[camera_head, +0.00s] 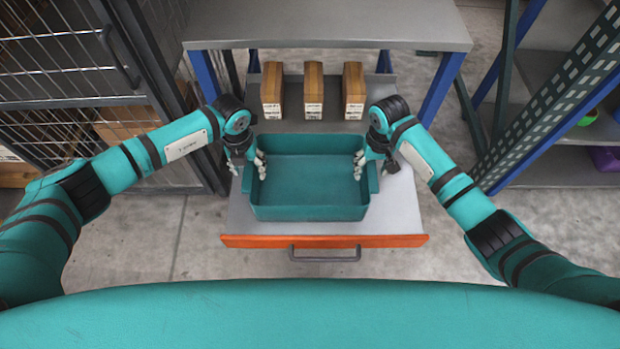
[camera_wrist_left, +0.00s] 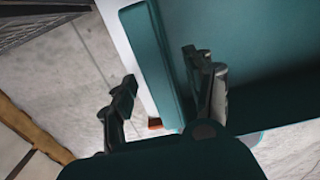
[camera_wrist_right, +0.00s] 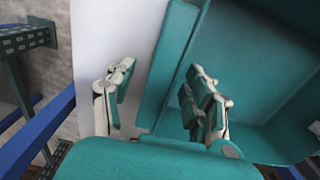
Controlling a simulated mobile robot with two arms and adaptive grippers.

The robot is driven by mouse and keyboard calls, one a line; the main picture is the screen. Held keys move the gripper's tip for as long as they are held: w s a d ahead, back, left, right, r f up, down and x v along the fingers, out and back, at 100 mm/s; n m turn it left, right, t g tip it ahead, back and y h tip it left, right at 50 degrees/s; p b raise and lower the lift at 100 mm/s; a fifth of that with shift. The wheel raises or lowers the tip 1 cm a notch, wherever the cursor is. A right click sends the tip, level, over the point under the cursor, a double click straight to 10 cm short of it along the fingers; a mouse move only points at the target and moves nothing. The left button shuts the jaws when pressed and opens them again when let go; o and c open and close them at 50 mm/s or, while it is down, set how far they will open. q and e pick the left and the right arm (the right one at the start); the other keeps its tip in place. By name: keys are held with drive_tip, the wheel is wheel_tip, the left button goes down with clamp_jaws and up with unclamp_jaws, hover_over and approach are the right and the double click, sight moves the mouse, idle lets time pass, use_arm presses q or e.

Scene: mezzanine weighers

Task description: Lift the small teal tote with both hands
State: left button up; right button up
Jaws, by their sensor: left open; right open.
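The small teal tote (camera_head: 308,213) stands upright on the pulled-out drawer, and its inside looks empty. My left gripper (camera_head: 247,168) is open at the tote's left wall. In the left wrist view its fingers (camera_wrist_left: 160,95) stand on either side of the tote's rim (camera_wrist_left: 160,62), one outside and one inside. My right gripper (camera_head: 374,165) is open at the right wall. In the right wrist view its fingers (camera_wrist_right: 160,95) also stand on either side of the tote's rim (camera_wrist_right: 168,65). I cannot tell whether any finger touches the wall.
The grey drawer (camera_head: 398,215) has an orange front edge (camera_head: 325,241) and a handle. Three brown cartons (camera_head: 313,90) stand behind the tote, under the grey tabletop (camera_head: 330,22).

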use_arm(q)
clamp_jaws()
use_arm(e)
clamp_jaws()
use_arm(q)
drive_tip(key=shift+a, duration=0.1)
drive_tip(key=shift+r, duration=0.1)
use_arm(e)
drive_tip(key=shift+d+r, duration=0.1)
drive_tip(key=shift+r, duration=0.05)
